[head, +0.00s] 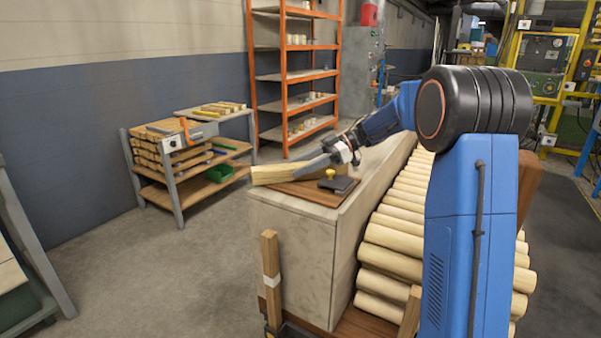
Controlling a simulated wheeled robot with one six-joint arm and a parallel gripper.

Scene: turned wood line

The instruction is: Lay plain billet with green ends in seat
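My gripper (303,171) reaches in from the right, with a grey finger along the near side of the billet. The other finger is hidden, so I cannot tell whether it grips the wood. A dark block with a yellow knob (338,182) is on the board beside the finger. I cannot make out a seat under the billet.
The pale bench (290,250) has the brown board (306,192) on its top. Several round logs (392,242) lie to its right. A wooden post (270,275) stands in front. A work table with stacked wood (172,160) and an orange shelf rack (282,75) are behind.

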